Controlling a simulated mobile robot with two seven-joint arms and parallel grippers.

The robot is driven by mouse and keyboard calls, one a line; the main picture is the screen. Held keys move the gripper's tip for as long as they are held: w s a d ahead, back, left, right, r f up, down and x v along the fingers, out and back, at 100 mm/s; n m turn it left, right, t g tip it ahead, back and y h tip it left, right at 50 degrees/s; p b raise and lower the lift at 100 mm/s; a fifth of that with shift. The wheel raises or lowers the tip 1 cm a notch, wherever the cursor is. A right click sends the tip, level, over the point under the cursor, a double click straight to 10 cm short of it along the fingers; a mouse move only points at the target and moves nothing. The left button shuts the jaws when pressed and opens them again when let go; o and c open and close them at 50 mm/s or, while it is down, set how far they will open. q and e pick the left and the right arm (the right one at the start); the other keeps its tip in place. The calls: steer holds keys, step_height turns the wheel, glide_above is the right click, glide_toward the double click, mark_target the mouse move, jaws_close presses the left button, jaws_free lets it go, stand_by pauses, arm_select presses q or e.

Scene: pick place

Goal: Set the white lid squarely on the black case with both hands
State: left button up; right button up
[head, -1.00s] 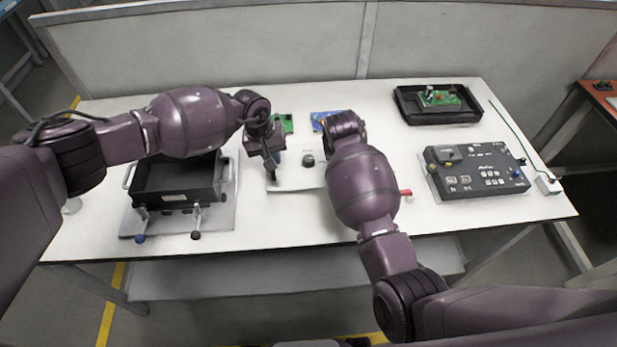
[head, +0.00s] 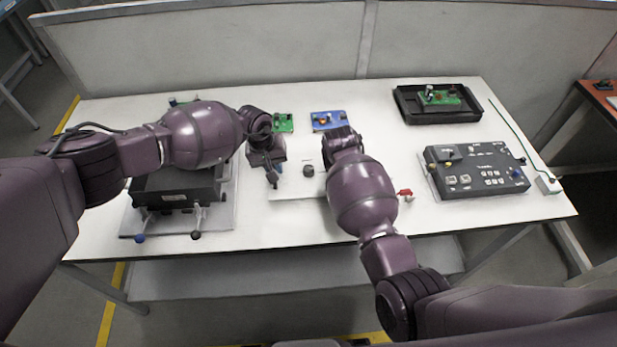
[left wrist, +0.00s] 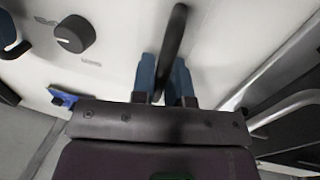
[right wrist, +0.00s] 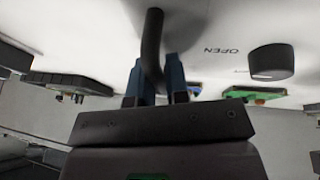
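The white lid (head: 292,190) has a black knob (head: 308,171) in its middle and a dark handle at each end. My left gripper (left wrist: 165,80) is shut on the left handle (left wrist: 174,40). My right gripper (right wrist: 157,82) is shut on the right handle (right wrist: 152,35); in the head view its fingers are hidden by my arm. The word OPEN shows on the lid in the right wrist view. The black case (head: 172,195) stands to the left of the lid, its upper part mostly covered by my left arm. How high the lid hangs I cannot tell.
The case sits on a grey base plate (head: 215,222) with clamps with blue and black ends. Green (head: 283,123) and blue (head: 327,121) boards lie behind the lid. A black tray (head: 410,112) and a control box (head: 478,172) are at the right. The table's front middle is clear.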

arm_select(q)
steer(key=o, duration=0.4)
arm_select(e)
steer(key=o, duration=0.4)
steer(key=shift+r, duration=0.1)
arm_select(q)
steer(key=shift+r, duration=0.15)
